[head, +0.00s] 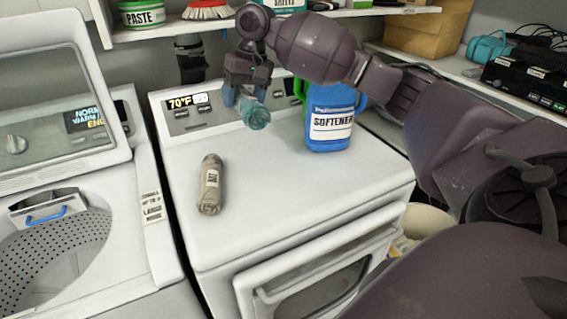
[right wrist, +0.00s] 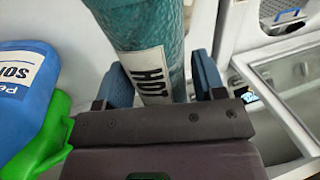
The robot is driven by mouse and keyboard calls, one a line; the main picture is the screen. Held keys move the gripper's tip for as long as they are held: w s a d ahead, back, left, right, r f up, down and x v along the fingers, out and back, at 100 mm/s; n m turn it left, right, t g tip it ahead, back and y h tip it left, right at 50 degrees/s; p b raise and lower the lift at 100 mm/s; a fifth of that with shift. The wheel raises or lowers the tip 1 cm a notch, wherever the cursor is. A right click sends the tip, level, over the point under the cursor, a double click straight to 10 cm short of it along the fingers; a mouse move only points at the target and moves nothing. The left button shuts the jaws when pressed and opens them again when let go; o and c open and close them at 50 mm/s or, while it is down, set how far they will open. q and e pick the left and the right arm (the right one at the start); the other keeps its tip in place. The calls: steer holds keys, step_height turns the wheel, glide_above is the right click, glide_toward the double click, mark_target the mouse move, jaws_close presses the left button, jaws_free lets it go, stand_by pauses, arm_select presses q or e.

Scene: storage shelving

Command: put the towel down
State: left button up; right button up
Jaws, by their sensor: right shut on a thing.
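The towel (head: 257,117) is a teal roll in the head view, near the back of the white dryer's top (head: 285,180). My right gripper (head: 246,94) is above it and shut on it. In the right wrist view the towel (right wrist: 150,28), with a white label reading HOT, sits between the two blue fingers of the right gripper (right wrist: 163,80). I cannot tell whether the towel touches the dryer top. A second roll, greyish beige (head: 210,185), lies on the left part of the dryer top. My left gripper is not in view.
An open washer (head: 75,255) is at the left. Shelves (head: 375,11) with goods run above the dryer's back. The dryer top's middle and front are clear.

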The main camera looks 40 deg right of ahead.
mark_target(251, 176)
steer(key=shift+d, duration=0.45)
steer(key=shift+d+f, duration=0.15)
steer(key=shift+f, duration=0.05)
step_height(251, 176, down, 19)
steer(key=shift+f+b, duration=0.2)
steer(key=shift+b, duration=0.95)
steer(key=o, duration=1)
steer(key=shift+o, duration=0.2)
steer(key=p+v, duration=0.1)
steer(key=v, duration=1.1)
steer(key=shift+r, duration=0.1)
